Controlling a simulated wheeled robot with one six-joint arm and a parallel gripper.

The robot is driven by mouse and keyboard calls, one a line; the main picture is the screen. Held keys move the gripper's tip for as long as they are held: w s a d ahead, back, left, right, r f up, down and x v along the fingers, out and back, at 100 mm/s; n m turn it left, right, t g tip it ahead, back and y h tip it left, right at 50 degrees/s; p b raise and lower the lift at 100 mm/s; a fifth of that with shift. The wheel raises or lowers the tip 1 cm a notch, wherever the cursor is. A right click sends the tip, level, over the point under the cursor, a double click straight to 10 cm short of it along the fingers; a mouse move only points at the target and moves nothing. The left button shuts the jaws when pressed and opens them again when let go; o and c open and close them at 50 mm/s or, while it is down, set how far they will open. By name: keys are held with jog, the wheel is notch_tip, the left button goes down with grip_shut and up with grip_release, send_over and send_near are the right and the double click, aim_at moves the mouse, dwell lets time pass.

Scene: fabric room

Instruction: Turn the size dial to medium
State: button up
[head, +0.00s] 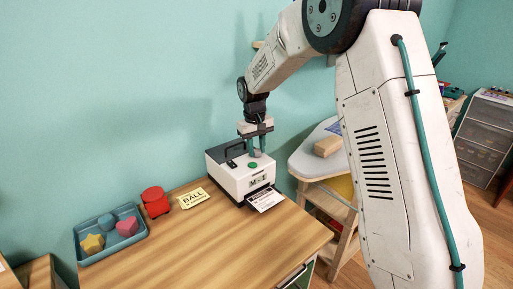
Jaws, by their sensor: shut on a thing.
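A white and dark grey machine (230,178) stands at the back right of the wooden table. On its top sit a green button (252,165) and a small grey dial (257,154). My gripper (256,151) reaches down from above with its teal fingers shut on the dial, which they partly hide. The dial's pointer and markings are too small to read. A small display (259,181) on the front seems to show an M, and a printed label (265,199) sticks out below it.
On the wooden table (210,245) are a yellow card reading BALL (193,198), a red object (155,201) and a blue tray (84,259) with several coloured shapes. An ironing board (310,165) with a wooden block (327,146) stands right. The table's front is clear.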

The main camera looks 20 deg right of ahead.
aim_at(255, 151)
jog(key=o, duration=1)
jog(key=shift+r, duration=0.15)
jog(key=r, duration=0.7)
jog(key=shift+a+r, duration=0.25)
jog(key=shift+r, duration=0.05)
jog(key=shift+s+f, duration=0.1)
